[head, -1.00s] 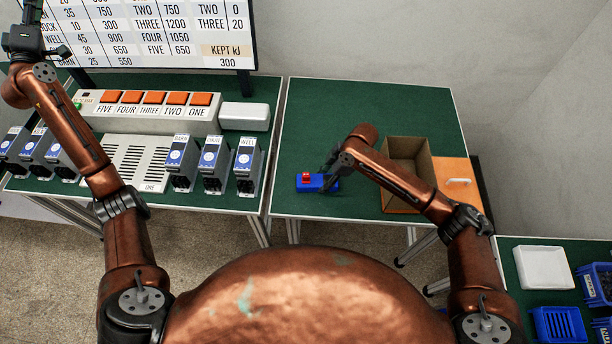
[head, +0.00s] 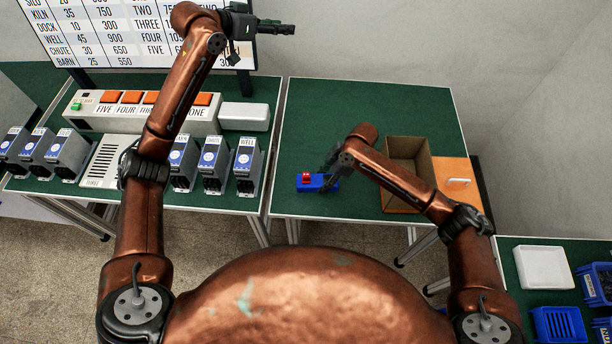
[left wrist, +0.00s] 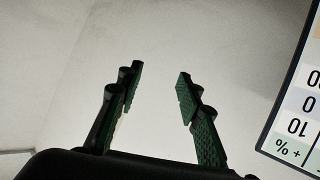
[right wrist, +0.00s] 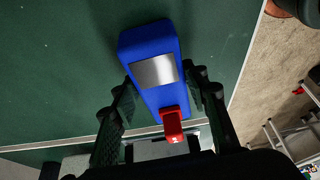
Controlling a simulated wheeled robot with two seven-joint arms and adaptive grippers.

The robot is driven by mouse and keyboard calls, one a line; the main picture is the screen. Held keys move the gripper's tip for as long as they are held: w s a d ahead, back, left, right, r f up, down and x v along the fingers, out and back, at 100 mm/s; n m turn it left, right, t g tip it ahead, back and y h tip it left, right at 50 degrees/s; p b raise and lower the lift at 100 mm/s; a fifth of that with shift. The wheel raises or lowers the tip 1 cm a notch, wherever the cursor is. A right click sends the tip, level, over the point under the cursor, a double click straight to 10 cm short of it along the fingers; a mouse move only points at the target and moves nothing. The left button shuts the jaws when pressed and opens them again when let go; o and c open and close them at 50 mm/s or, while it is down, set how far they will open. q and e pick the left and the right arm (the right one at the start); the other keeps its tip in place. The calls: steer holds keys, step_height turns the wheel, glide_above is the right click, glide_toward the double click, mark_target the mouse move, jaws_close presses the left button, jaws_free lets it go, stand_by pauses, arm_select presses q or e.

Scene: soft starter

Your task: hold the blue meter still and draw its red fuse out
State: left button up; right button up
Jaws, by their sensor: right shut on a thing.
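The blue meter (head: 316,186) lies on the green top of the right-hand table. The red fuse (head: 306,177) sits in its left part in the head view. In the right wrist view the meter (right wrist: 150,62) has a silver plate, and the fuse (right wrist: 172,125) sticks out of its near end. My right gripper (head: 330,178) is shut on the meter, one finger on each side of it.
An open cardboard box (head: 408,165) stands right of the meter, beside an orange panel with a handle (head: 457,182). On the left table are a row of orange buttons (head: 131,97), several grey units (head: 247,165) and a white box (head: 245,116). Table space behind the meter is clear.

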arm_select(q)
steer(key=s+d+f+m+g+y, duration=0.1)
steer(key=s+d+f+m+g, duration=0.2)
steer(key=s+d+f, duration=0.35)
steer(key=m+g+y, duration=0.6)
steer(key=m+y, duration=0.1)
steer(key=y, duration=0.1)
glide_above(306, 174)
step_height(306, 174, down, 22)
steer(key=shift+s+f, duration=0.1)
steer(key=shift+f, duration=5)
jaws_close()
steer(key=shift+r, duration=0.1)
steer(key=shift+r, duration=2.95)
